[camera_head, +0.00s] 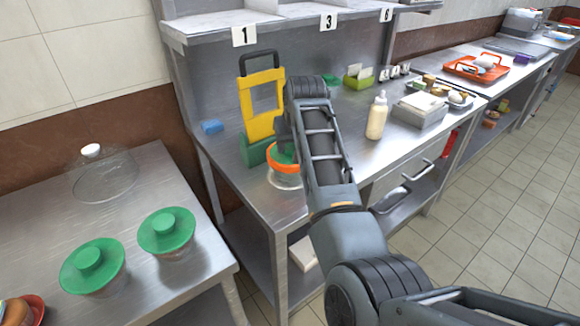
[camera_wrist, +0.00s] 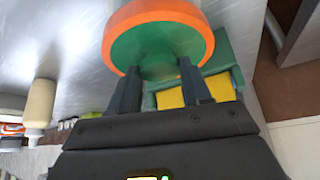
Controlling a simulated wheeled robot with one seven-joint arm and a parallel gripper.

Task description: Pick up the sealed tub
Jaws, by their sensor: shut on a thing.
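The sealed tub (camera_head: 284,180) has a clear body and a green lid with an orange rim. It is on or just above the steel counter near its front left edge; I cannot tell if its base touches. My gripper (camera_head: 284,142) comes down from above and hides part of the lid. In the wrist view the tub's lid (camera_wrist: 205,40) fills the top middle. My gripper (camera_wrist: 158,75) is shut on its green knob, with one finger on each side.
A yellow and green stand (camera_head: 262,105) is close behind the tub. A cream bottle (camera_head: 377,116) stands to the right. Two green-lidded tubs (camera_head: 166,230) and a clear lid (camera_head: 105,177) are on the left table.

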